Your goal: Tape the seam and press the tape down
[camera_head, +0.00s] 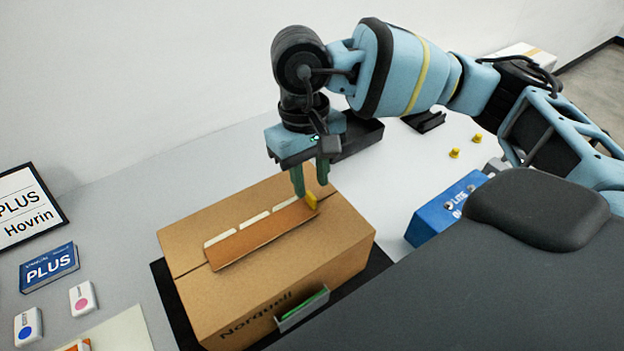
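A closed cardboard box (280,290) stands on a dark mat, with a seam across its top. A brown tape strip (262,236) lies along the seam, with several white pieces showing along its rear edge. Whether the strip lies flat all along is unclear. A small yellow piece (312,201) is at the strip's right end. My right gripper (312,187) points down over that end. Its two fingers are a little apart, with the yellow piece at their tips. I cannot tell if they grip it. My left gripper is out of view.
A blue box (444,209) stands right of the cardboard box, with yellow knobs (455,153) behind it. A dark tray (358,136) is behind my gripper. A sign (28,207), a blue PLUS box (49,268) and small white items (82,298) are at left.

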